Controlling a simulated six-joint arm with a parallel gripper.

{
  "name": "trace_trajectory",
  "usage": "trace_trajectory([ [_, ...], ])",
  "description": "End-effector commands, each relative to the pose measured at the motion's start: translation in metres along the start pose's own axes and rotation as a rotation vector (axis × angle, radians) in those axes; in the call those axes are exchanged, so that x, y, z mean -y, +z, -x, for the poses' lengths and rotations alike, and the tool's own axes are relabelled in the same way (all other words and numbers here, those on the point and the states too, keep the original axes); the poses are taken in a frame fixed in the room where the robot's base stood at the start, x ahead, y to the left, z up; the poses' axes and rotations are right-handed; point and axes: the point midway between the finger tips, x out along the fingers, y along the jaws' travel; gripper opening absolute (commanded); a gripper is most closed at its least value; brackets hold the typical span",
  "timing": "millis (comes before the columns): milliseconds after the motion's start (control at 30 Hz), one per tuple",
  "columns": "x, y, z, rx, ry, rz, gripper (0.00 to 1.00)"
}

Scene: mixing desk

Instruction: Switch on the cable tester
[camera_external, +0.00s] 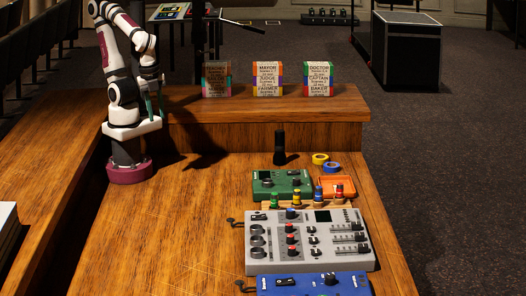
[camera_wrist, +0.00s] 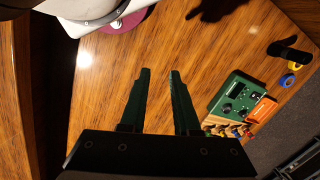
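A green box (camera_external: 267,193) with a dark knob and a small display sits on the desk right of centre. It also shows at the right of the wrist view (camera_wrist: 226,104). A blue box (camera_external: 300,288) with a knob and a dark switch panel lies at the front edge of the external view, partly cut off. No label readable here tells which one is the cable tester, and their switch positions are too small to tell. My gripper (camera_external: 155,106) is raised at the back left, far from both boxes. In the wrist view its green fingers (camera_wrist: 159,72) are apart with nothing between them.
A grey mixer (camera_external: 273,217) lies between the boxes. Colored plugs stand on a wooden strip beside the green box. Labelled blocks stand on the rear ledge. The desk's left is clear.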

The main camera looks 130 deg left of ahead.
Motion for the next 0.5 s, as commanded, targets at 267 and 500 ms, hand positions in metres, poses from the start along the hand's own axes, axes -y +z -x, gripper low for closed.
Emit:
trace_trajectory([
  [267,0.079,-0.131,-0.035,-0.381,0.034,0.474,0.00],
  [500,0.232,-0.157,-0.081,-0.669,-0.210,0.979,0.00],
])
